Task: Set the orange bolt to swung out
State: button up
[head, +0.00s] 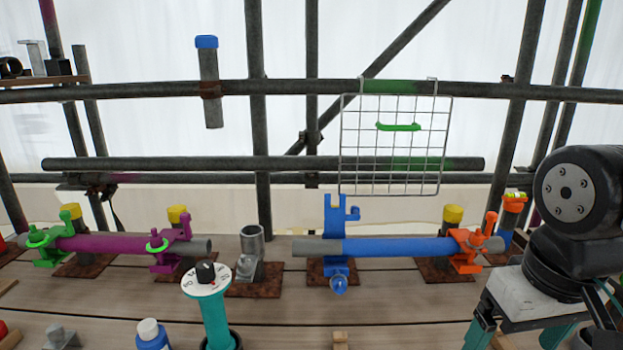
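An orange coupler (466,250) sits around the right end of a blue and grey tube (400,247) on the deck. The orange bolt (490,224) stands up at the coupler's right side, tilted slightly, with its wider end on top. Whether it sits in the coupler's slot or beside it, I cannot tell. A blue coupler (335,240) on the same tube has a plate standing up and a round-ended blue part (338,285) hanging at the front. My gripper is not in view; part of my arm shows at the right edge.
A purple tube (115,244) with green and purple couplers lies left. A teal post with a dial (206,283) stands at front centre, near a blue bottle (151,335). A wire panel (393,145) hangs behind the blue tube. Bare deck (400,300) lies in front.

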aim_at(478, 232)
jog(key=k, duration=1.35)
jog(key=z, duration=0.6)
jog(key=i, duration=1.85)
jog(key=u, duration=0.45)
